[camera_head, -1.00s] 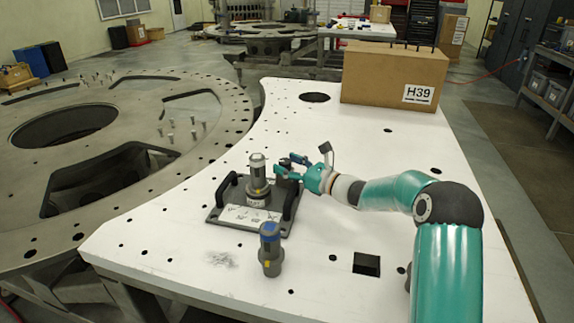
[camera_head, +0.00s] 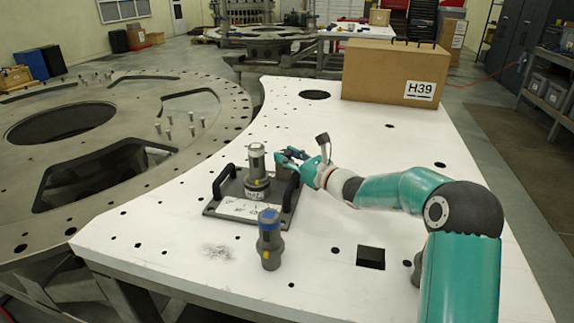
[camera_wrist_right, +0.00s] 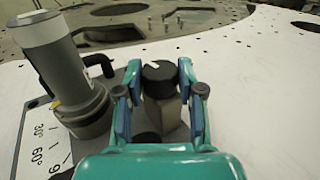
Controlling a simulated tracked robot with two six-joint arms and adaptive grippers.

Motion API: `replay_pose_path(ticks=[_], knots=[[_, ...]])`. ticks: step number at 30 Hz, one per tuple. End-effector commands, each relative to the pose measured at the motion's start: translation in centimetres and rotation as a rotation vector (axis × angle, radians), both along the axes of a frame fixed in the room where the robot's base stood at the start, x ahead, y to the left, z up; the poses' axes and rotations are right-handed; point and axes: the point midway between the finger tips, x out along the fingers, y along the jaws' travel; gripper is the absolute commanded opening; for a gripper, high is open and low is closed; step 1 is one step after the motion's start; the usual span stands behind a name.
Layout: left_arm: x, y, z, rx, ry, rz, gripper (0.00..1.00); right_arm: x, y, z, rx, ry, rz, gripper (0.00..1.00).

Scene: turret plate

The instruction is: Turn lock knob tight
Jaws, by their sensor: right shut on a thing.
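A grey fixture plate (camera_head: 212,208) with two black handles lies on the white table. A grey cylinder (camera_head: 257,163) stands upright on it, and also shows in the right wrist view (camera_wrist_right: 60,62). The lock knob (camera_wrist_right: 160,72), black-topped with a white mark, sits on a grey post beside the cylinder. My right gripper (camera_wrist_right: 158,78) has its teal fingers on either side of the knob, shut on it. In the head view this gripper (camera_head: 288,158) reaches in from the right and mostly hides the knob. My left gripper is not in view.
A loose grey cylinder with a blue cap (camera_head: 269,240) stands in front of the fixture. A cardboard box marked H39 (camera_head: 385,75) stands at the table's back. The table (camera_head: 190,255) has several holes, and a large metal ring (camera_head: 40,180) lies left.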

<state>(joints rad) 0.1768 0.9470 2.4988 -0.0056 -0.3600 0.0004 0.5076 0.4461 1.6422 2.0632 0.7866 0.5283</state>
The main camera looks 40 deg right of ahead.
Motion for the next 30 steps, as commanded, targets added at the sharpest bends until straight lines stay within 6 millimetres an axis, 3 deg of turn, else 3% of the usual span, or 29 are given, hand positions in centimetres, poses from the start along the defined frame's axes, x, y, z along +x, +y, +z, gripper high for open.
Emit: replay_pose_path(ticks=[7,8,12,23,30], knots=[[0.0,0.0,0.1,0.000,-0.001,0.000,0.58,0.0,0.0,0.2,0.001,0.000,0.000,0.03],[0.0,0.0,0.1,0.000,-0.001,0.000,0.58,0.0,0.0,0.2,0.001,0.000,0.000,0.43],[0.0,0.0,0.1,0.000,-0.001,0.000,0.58,0.0,0.0,0.1,0.001,0.000,0.000,0.64],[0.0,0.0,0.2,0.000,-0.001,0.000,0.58,-0.3,0.0,0.0,0.002,0.002,0.001,0.64],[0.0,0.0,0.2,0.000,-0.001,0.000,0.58,-3.4,-0.7,0.0,0.001,0.003,-0.001,0.64]])
